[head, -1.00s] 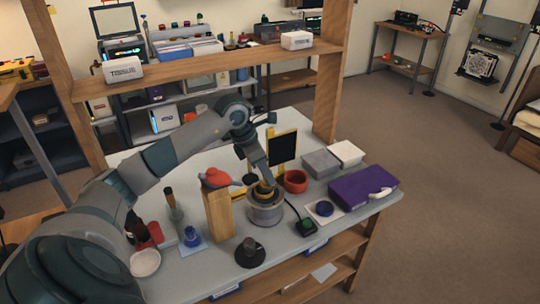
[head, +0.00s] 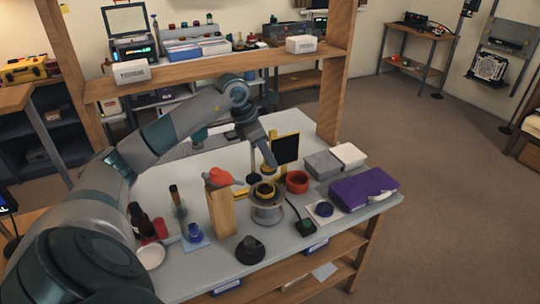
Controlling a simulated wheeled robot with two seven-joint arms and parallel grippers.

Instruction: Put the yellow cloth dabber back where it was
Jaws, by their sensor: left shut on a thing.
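My left gripper (head: 268,161) is above the workbench, pointing down, and is shut on a small yellow thing that looks like the cloth dabber (head: 269,172). Most of the dabber is hidden by the gripper or too small to make out. Just below stands a grey spool-like holder (head: 267,212) with a yellow-and-dark ringed part (head: 264,189) on top. The gripper looks slightly apart from that part. My right gripper is not in view.
A wooden block (head: 222,214) with a red thing (head: 218,178) on top stands left of the holder. A black cone (head: 250,251) stands in front.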

